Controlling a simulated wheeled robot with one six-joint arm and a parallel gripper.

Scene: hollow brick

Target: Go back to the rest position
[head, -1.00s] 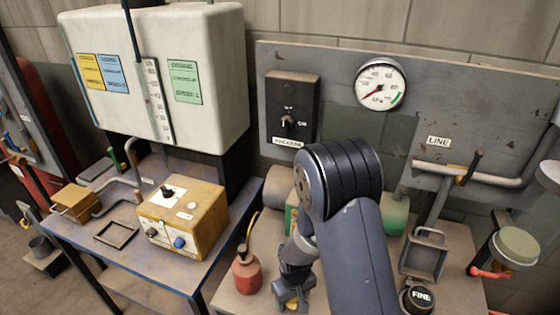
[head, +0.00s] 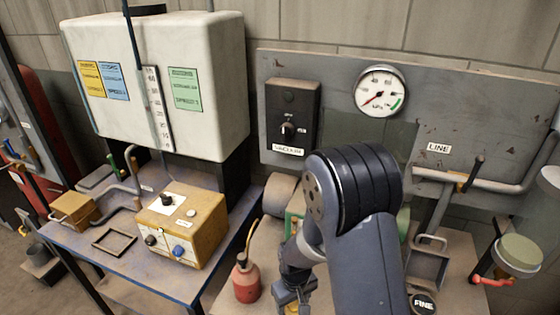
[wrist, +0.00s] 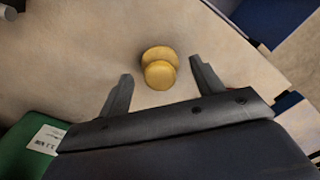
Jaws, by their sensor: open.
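My gripper (head: 292,298) is low over the right-hand bench in the head view, partly cut off by the bottom edge and half hidden by my arm. In the wrist view my gripper (wrist: 161,70) has its two fingers spread apart with clear space on both sides of a yellow round knob (wrist: 160,73). The knob lies between and slightly beyond the fingertips, and neither finger touches it. I cannot tell how far below the fingers it is.
A red oil can (head: 247,280) stands just left of my gripper. A green machine part (wrist: 40,143) lies near it in the wrist view. A yellow control box (head: 181,228) sits on the blue table. A vacuum switch (head: 288,130) and gauge (head: 380,91) are on the back panel.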

